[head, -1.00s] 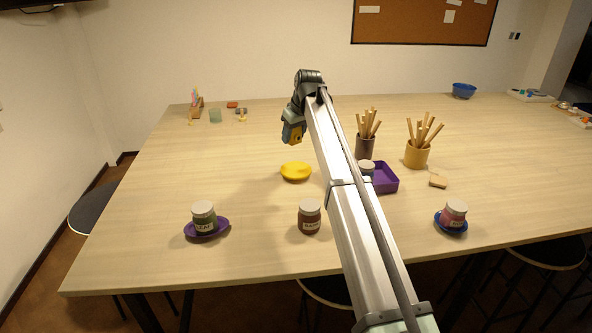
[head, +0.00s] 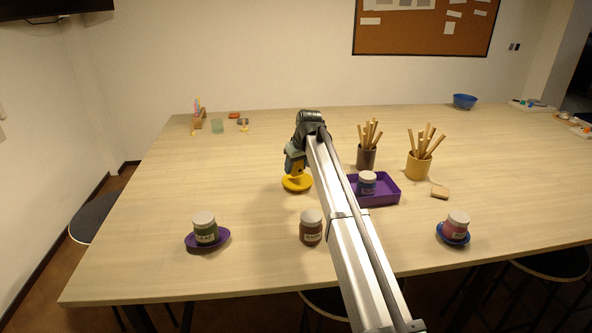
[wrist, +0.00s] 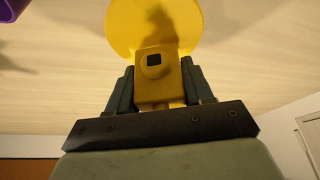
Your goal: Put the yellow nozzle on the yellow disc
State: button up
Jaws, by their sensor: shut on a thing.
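The yellow disc (head: 297,187) lies on the table left of my arm; it also shows in the wrist view (wrist: 122,22). My gripper (head: 295,172) is low over the disc and points down. In the wrist view my gripper (wrist: 158,90) is shut on the yellow nozzle (wrist: 158,92), with one dark finger on each side. The nozzle has a dark square opening and overlaps the disc in the picture. I cannot tell whether the nozzle touches the disc. In the head view the nozzle is small and partly hidden by the gripper.
A purple tray (head: 379,198) with a jar (head: 366,184) stands right of my arm. A brown jar (head: 311,232) stands nearer the front, left of my arm. A green jar (head: 205,231) and a red jar (head: 456,226) stand on saucers. The table left of the disc is clear.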

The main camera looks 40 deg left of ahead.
jog(key=shift+f, duration=0.75)
jog(key=shift+f, duration=0.15)
jog(key=o, duration=1)
jog(key=shift+o, duration=0.2)
jog(key=v, duration=1.2)
